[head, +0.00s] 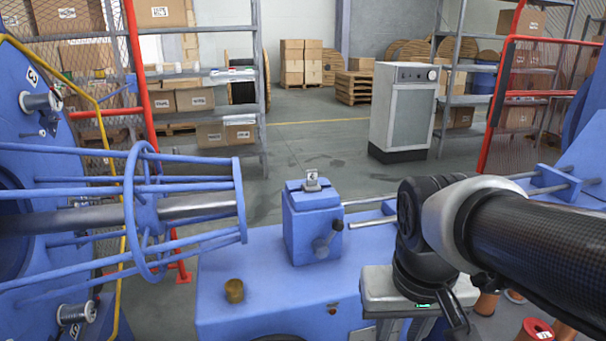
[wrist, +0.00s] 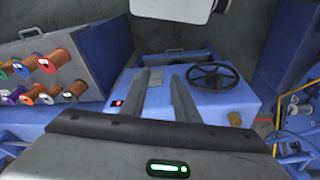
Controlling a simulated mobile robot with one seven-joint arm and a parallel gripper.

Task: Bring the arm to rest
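My gripper is open and empty in the wrist view (wrist: 159,75), its two grey fingers apart over the blue machine bed (wrist: 215,108). No object shows between the fingers. In the head view my arm reaches in from the right, bent at a dark wrist joint, and the hand with its green light hangs down at the lower right. The fingertips are hidden there. The hand is to the right of the blue block with a lever (head: 312,225) and appears apart from it.
A black handwheel (wrist: 215,76) and brass knob (wrist: 236,118) stand on the machine bed. A rack of coloured spools (wrist: 40,68) is at left. In the head view, a blue ringed cage (head: 150,210) is at left; a grey cabinet (head: 400,110) stands beyond open floor.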

